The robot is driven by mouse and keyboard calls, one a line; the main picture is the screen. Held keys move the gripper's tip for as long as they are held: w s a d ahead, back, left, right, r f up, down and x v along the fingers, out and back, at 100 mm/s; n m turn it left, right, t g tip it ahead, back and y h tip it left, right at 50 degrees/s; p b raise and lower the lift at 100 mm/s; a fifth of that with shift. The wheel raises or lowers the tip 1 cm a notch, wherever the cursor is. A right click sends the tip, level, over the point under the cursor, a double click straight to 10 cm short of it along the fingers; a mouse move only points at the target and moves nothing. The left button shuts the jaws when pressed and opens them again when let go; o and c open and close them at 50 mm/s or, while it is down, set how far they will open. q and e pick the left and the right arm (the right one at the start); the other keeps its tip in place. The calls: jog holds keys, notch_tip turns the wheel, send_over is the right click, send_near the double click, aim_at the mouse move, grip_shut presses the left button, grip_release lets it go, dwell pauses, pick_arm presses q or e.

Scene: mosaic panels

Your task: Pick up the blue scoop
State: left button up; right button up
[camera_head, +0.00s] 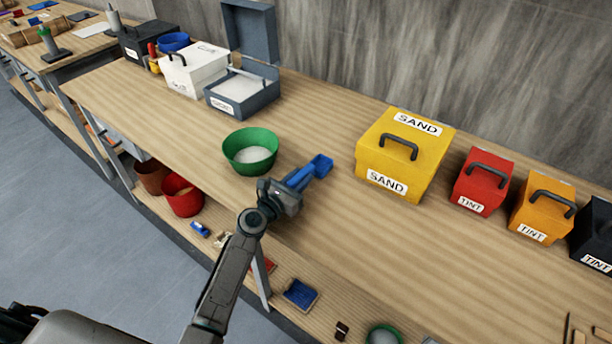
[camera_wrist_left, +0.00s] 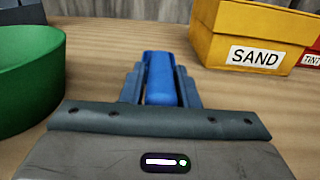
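The blue scoop (camera_head: 320,166) is on or just above the wooden table, between the green bowl and the yellow sand box. My left gripper (camera_head: 298,180) is at its handle. In the left wrist view the blue handle (camera_wrist_left: 159,82) lies between the two fingers (camera_wrist_left: 160,92), which sit close against its sides, so the gripper looks shut on it. The scoop's far end is hidden behind the handle there. I cannot tell whether the scoop is clear of the table. My right gripper is not in view.
A green bowl (camera_head: 250,152) with pale contents stands left of the gripper. The yellow sand box (camera_head: 405,157) stands to the right, with red (camera_head: 481,183) and orange (camera_head: 541,209) tint boxes beyond. An open grey box (camera_head: 240,92) is behind. Table between is clear.

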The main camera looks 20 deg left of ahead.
pick_arm(q)
jog(key=c, duration=0.4)
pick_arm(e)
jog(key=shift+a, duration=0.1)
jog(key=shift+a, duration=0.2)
